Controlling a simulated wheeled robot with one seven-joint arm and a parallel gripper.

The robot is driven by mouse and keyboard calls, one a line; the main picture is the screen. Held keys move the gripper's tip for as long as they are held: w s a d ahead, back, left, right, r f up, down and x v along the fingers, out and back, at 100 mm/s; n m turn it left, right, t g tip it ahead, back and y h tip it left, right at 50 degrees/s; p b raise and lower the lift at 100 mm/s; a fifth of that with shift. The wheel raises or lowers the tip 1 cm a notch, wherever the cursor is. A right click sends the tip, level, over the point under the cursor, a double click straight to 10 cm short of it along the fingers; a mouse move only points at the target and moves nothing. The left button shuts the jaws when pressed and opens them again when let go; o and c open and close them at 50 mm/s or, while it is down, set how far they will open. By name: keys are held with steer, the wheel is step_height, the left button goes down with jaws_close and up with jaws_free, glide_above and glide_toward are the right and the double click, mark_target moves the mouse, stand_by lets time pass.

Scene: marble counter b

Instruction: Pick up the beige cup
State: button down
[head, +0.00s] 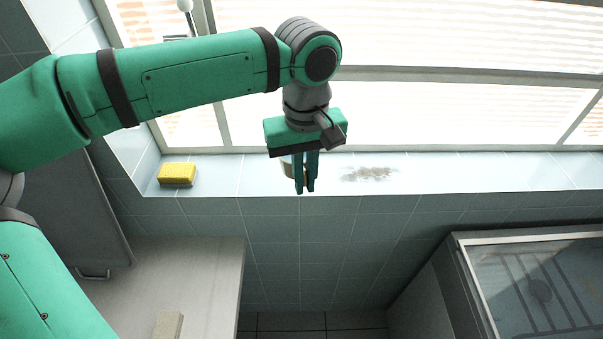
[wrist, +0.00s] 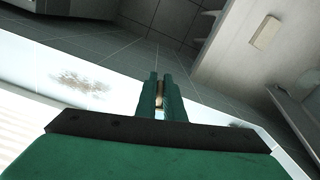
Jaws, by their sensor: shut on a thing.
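The beige cup (head: 287,169) is at the tiled window ledge, mostly hidden behind my gripper's fingers in the head view. Only its left side shows there. My gripper (head: 305,188) points down over the ledge and is shut on the cup. In the wrist view, a small beige-brown strip of the cup (wrist: 159,96) shows between the two green fingers of my gripper (wrist: 160,76). The rest of it is hidden there. I cannot tell whether the cup touches the ledge.
A yellow sponge (head: 177,174) lies on the ledge to the left. A brownish stain (head: 369,173) marks the ledge (head: 470,174) right of my gripper. The window (head: 440,115) rises behind. A glass-topped unit (head: 540,285) stands at lower right, and a pale counter (head: 205,285) at lower left.

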steer(key=s+r, duration=0.3)
steer(key=s, duration=0.3)
steer(key=shift+s+d, duration=0.4)
steer(key=shift+d, duration=0.05)
steer(key=shift+w, duration=0.1)
